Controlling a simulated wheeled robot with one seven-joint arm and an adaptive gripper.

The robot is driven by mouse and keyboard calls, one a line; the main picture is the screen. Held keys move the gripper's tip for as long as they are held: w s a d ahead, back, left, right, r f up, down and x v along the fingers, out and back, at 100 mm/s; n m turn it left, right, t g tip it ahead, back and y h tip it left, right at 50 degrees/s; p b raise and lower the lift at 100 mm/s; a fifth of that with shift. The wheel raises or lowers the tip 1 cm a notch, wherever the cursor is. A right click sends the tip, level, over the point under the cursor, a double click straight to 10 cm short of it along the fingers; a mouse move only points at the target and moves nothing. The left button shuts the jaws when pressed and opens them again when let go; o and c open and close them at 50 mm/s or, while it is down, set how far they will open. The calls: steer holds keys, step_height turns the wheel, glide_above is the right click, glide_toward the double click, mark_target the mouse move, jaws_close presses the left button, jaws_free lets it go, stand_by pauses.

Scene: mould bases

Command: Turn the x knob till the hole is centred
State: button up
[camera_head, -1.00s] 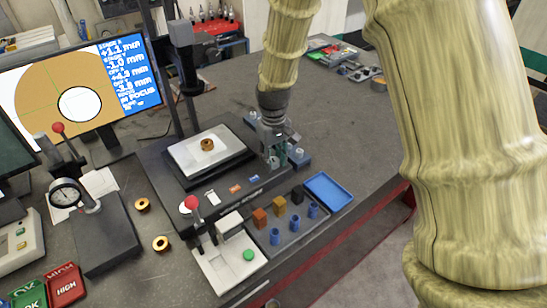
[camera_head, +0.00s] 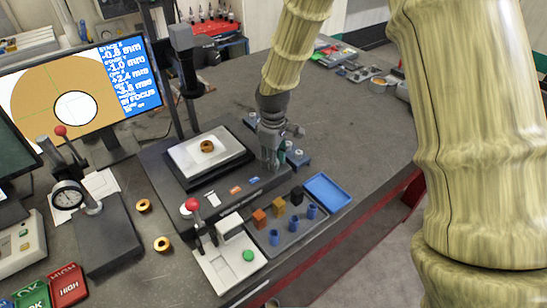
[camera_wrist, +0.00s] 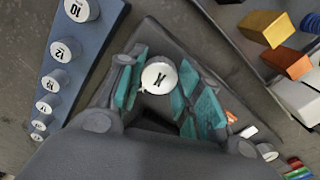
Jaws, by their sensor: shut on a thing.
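The x knob (camera_wrist: 159,75), a white cap marked X, sits between the teal pads of my gripper (camera_wrist: 160,92) in the wrist view. My gripper (camera_head: 272,157) is shut on it at the right side of the measuring stage (camera_head: 185,155); it hides the knob in the head view. A brass ring (camera_head: 207,147) lies on the white stage plate. The monitor (camera_head: 40,88) shows a white hole (camera_head: 76,107) in a tan disc, right of and below the green cross lines' crossing. Its readout seems to say -0.8, -1.0, +2.4 and -3.8 mm, in focus.
A blue rack of numbered white-topped pins (camera_wrist: 62,50) stands close beside my gripper. In front are a blue tray (camera_head: 328,193) and a grey tray with coloured blocks and blue cylinders (camera_head: 285,222). Two brass rings (camera_head: 162,244) and a dial gauge (camera_head: 67,195) are at left.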

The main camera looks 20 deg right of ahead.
steer(key=n+p, duration=0.1)
steer(key=n, duration=0.3)
steer(key=shift+n+p, duration=0.5)
steer(key=shift+n, duration=1.1)
steer(key=shift+f, duration=0.1)
steer(key=o, duration=1)
steer(key=shift+a, duration=0.1)
steer(key=shift+w, duration=0.1)
step_height(320, 180, up, 12)
